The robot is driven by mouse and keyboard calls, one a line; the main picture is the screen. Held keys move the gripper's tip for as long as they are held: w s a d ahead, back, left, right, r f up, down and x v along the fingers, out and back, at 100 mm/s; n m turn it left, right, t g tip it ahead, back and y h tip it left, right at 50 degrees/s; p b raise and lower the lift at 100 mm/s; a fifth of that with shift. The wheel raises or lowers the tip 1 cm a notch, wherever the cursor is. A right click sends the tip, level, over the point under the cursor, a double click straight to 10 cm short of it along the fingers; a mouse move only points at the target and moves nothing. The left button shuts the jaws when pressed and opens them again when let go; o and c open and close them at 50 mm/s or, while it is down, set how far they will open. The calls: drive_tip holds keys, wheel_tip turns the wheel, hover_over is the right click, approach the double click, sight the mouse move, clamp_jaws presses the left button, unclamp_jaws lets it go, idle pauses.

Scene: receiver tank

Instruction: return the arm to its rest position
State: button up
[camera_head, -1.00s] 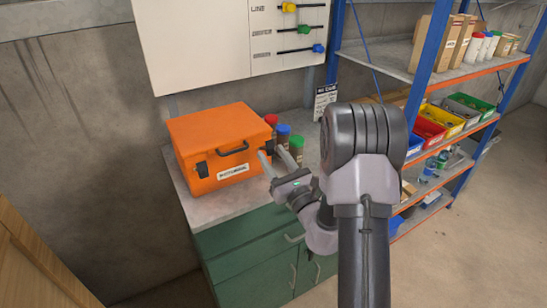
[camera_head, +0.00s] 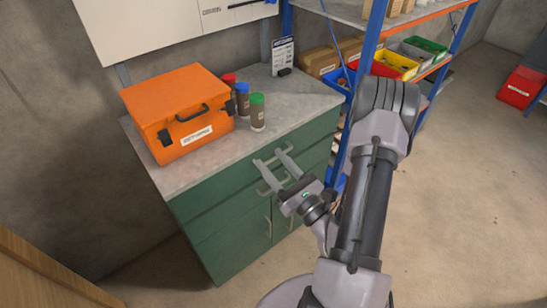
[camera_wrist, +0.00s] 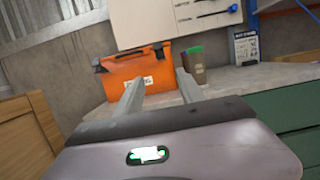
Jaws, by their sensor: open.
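My gripper (camera_head: 271,162) is open and empty in the head view. Its two fingers are apart, in front of the green cabinet (camera_head: 225,228) near the counter's front edge. In the wrist view my gripper (camera_wrist: 158,88) points toward the counter, with an orange case (camera_wrist: 135,75) beyond the fingers. My arm is bent, with its elbow high at the right of the head view. Nothing is between the fingers.
The orange case (camera_head: 180,112) stands closed on the grey counter (camera_head: 290,100). Jars with red, blue and green (camera_head: 257,112) lids stand beside it. A blue-framed shelf (camera_head: 368,45) with bins is close behind my arm.

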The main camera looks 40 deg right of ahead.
idle(0.3)
drive_tip(key=s+a+r+n+g+y, duration=0.2)
drive_tip(key=a+r+n+g+y, duration=0.3)
drive_tip(key=a+n+y, duration=0.4)
drive_tip(key=s+a+r+n+g+y, duration=0.1)
drive_tip(key=a+r+n+g+y, duration=0.4)
drive_tip(key=a+y, duration=0.4)
drive_tip(key=s+a+r+n+g+h, duration=0.1)
drive_tip(key=s+a+n+g, duration=0.6)
drive_tip(key=a+n+g, duration=0.15)
drive_tip(key=s+a+f+n+g+h, duration=0.1)
drive_tip(key=s+f+n+g+h, duration=0.4)
drive_tip(key=s+h, duration=0.35)
drive_tip(key=w+d+r+n+t+h, duration=0.3)
drive_tip(key=w+d+r+t+h, duration=0.2)
drive_tip(key=d+t+h, duration=0.1)
drive_tip(key=shift+w+d+r+n+t+h, duration=0.3)
drive_tip(key=shift+t+h, duration=0.35)
drive_tip(key=shift+t, duration=0.5)
